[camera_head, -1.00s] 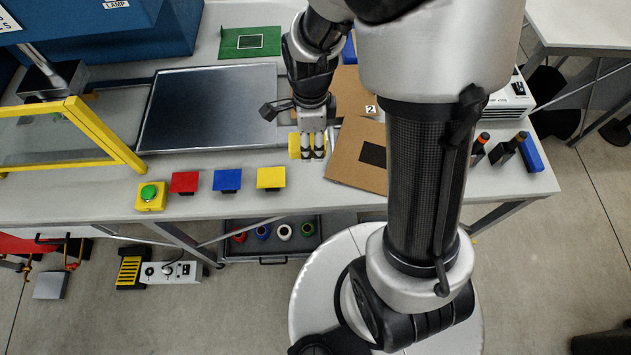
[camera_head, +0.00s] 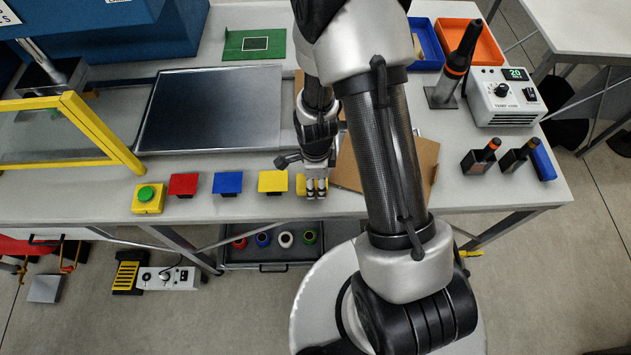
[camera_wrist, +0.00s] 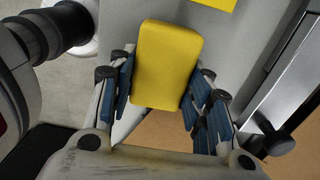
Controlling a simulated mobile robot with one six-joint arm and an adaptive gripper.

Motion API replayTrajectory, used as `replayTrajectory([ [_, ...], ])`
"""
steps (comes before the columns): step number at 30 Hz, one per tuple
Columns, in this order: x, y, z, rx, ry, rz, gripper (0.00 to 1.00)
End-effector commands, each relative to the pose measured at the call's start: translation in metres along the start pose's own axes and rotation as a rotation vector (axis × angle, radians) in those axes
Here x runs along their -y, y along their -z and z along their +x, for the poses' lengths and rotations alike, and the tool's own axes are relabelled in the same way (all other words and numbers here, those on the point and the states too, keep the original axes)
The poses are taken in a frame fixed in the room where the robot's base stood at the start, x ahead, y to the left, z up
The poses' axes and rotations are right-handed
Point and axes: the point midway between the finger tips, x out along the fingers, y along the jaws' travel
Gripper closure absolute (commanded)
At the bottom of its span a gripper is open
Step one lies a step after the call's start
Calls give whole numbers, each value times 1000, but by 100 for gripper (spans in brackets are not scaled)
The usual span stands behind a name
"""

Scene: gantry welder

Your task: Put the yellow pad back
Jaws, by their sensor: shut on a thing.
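My gripper (camera_head: 316,192) is shut on a yellow pad (camera_head: 301,184) by the front edge of the bench. The wrist view shows the pad (camera_wrist: 167,65) as a rounded yellow block between my blue-lined fingers. A yellow square plate (camera_head: 272,181) sits just left of the pad, at the right end of a row with a blue plate (camera_head: 228,182) and a red plate (camera_head: 183,184). A yellow corner of that plate (camera_wrist: 218,4) shows at the top of the wrist view. My gripper hides part of the pad in the head view.
A yellow box with a green button (camera_head: 147,196) stands left of the row. A dark metal tray (camera_head: 205,110) lies behind it. A brown board (camera_head: 425,160) lies partly behind my arm. Dark tools (camera_head: 480,157) stand at the right.

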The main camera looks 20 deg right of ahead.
Motion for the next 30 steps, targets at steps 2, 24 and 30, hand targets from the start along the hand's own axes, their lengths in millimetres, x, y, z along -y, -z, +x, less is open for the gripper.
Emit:
replayTrajectory([
  [2, 0, 0, 6, 0, 1, 0, 74],
  [24, 0, 0, 8, 0, 1, 0, 35],
  [30, 0, 0, 8, 0, 1, 0, 35],
])
